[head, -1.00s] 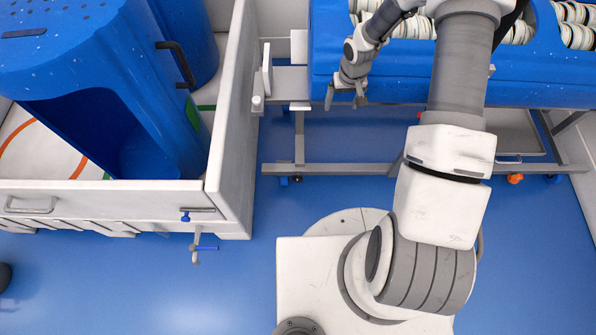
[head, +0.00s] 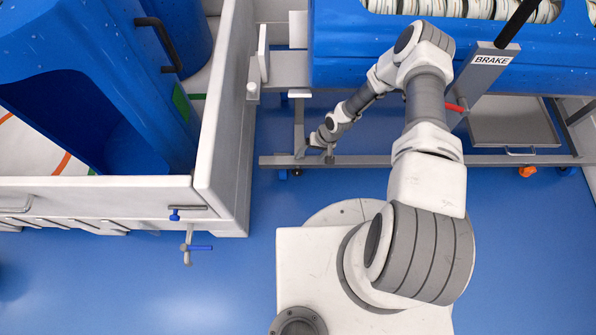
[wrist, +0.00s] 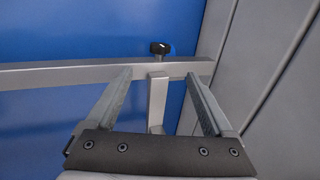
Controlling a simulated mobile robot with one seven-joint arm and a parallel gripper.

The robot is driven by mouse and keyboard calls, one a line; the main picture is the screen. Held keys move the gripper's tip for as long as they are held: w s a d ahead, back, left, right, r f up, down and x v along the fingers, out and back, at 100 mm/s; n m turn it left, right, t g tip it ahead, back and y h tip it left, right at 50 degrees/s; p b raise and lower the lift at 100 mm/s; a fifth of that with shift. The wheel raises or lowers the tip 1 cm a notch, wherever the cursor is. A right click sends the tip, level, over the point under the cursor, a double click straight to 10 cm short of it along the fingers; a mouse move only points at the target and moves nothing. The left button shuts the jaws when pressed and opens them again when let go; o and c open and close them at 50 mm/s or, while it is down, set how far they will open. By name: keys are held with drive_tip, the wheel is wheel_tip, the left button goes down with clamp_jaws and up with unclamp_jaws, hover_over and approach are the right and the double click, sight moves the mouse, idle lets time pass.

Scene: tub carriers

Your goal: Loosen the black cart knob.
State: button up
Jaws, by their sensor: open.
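The black cart knob (wrist: 160,48) shows in the wrist view on top of the grey cart frame, where an upright meets a long bar. My gripper (wrist: 160,76) is open. Its two fingers stand on either side of the knob's line in that view, and nothing is between the fingertips except the view of the frame behind. The knob appears beyond the fingertips, apart from them. In the head view my gripper (head: 312,146) is low by the left end of the cart's lower frame bar (head: 370,161). I cannot make out the knob there.
A blue tub (head: 400,75) rests on the cart, with a BRAKE plate (head: 490,61) and red handle (head: 456,107) at its right. A white-walled bay (head: 226,130) with a blue tub (head: 90,90) stands left. Blue floor (head: 210,285) is open in front.

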sight(299, 170)
drive_tip(key=b+x, duration=0.5)
drive_tip(key=x, duration=0.9)
drive_tip(key=shift+a+f, duration=0.1)
drive_tip(key=shift+f, duration=0.15)
drive_tip(key=c, duration=1.4)
